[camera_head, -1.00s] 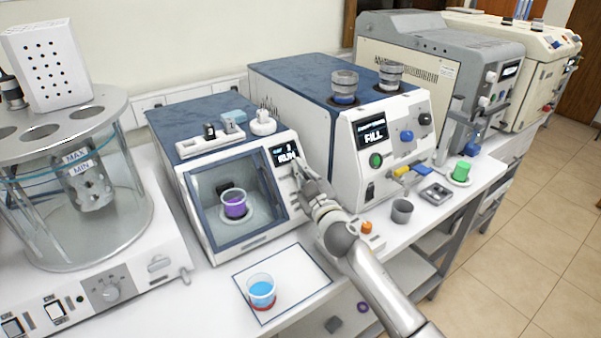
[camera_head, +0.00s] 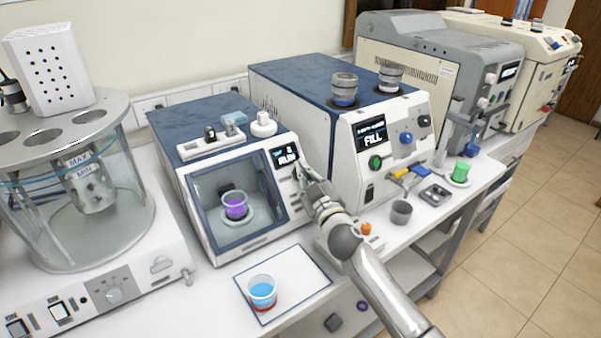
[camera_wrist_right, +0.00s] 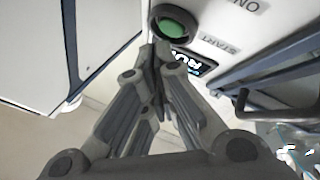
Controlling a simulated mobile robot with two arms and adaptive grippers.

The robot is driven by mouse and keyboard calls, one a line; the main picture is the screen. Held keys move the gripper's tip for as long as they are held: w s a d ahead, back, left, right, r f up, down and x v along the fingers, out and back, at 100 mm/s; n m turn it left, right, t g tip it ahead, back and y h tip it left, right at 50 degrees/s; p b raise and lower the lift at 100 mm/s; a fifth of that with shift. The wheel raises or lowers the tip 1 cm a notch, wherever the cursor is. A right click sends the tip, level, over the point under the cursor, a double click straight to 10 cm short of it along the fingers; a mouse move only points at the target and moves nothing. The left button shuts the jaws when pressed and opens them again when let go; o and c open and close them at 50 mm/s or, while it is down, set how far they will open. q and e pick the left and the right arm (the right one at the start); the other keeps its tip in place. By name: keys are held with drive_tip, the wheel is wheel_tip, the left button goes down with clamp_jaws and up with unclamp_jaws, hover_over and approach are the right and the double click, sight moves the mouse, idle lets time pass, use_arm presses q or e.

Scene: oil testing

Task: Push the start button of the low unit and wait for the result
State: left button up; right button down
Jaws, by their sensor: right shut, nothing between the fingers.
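The low unit (camera_head: 222,151) is a white box with a blue top. Behind its window stands a cup of purple liquid (camera_head: 235,207). Its small display (camera_head: 285,158) is lit and seems to read RUN; it also shows in the right wrist view (camera_wrist_right: 196,66). The green start button (camera_wrist_right: 174,27) in a dark ring shows in the right wrist view, beside the START label. My right gripper (camera_head: 301,172) is shut and empty at the unit's front panel. Its fingertips (camera_wrist_right: 155,52) overlap the button ring's lower edge; contact cannot be told. My left gripper is out of view.
A taller unit (camera_head: 290,80) showing FILL stands close on the right. A cup of blue liquid (camera_head: 262,290) stands on a white mat (camera_head: 300,268) in front. A glass bath (camera_head: 125,225) is at left. A grey cup (camera_head: 401,212) stands on the bench at right.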

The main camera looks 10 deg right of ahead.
drive_tip(key=s+r+p, duration=0.1)
drive_tip(key=s+p, duration=0.1)
drive_tip(key=s+d+r+p, duration=0.1)
drive_tip(key=r+p, duration=0.1)
drive_tip(key=shift+s+d, duration=0.2)
drive_tip(key=shift+s, duration=0.2)
drive_tip(key=shift+f, duration=0.1)
idle(0.4)
